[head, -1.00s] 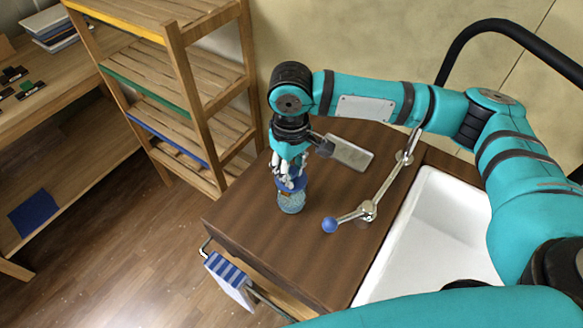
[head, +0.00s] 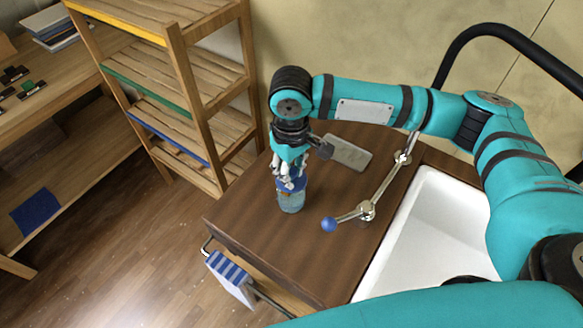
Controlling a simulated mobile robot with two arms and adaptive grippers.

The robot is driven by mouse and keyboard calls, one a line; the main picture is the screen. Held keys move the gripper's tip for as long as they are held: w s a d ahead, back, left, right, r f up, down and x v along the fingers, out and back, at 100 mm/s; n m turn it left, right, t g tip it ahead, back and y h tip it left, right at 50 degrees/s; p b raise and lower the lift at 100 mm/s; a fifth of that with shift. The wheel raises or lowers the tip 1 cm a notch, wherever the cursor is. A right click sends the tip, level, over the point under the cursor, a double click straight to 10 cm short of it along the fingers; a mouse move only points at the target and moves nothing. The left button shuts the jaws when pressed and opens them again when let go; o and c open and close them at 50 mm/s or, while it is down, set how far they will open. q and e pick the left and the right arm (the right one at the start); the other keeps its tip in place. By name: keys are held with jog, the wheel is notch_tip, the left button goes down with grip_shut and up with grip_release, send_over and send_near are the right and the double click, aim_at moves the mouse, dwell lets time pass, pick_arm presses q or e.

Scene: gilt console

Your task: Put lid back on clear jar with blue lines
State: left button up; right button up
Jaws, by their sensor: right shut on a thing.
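The clear jar with blue lines (head: 291,203) stands on the brown wooden counter beside the sink. A blue lid (head: 290,185) is at the jar's mouth, under my right gripper. My right gripper (head: 288,180) points down from above and is shut on the lid. The fingers partly hide the lid, so I cannot tell whether it is fully seated on the jar. My left gripper is not in view.
A chrome faucet with a blue knob (head: 328,225) stands right of the jar, beside the white sink (head: 430,235). A grey flat object (head: 347,153) lies behind. A striped towel (head: 230,277) hangs at the counter's front. A wooden shelf (head: 180,90) stands left.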

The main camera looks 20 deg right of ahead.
jog(key=p, duration=0.3)
jog(key=shift+f+p, duration=0.15)
jog(key=shift+p, duration=0.2)
dwell(2.9)
dwell(0.4)
jog(key=o, duration=1.5)
jog(key=shift+c, duration=0.2)
notch_tip(320, 180, up, 2)
jog(key=p, duration=0.3)
jog(key=shift+r, duration=0.2)
jog(key=shift+r+p, duration=0.8)
jog(key=shift+r, duration=1.5)
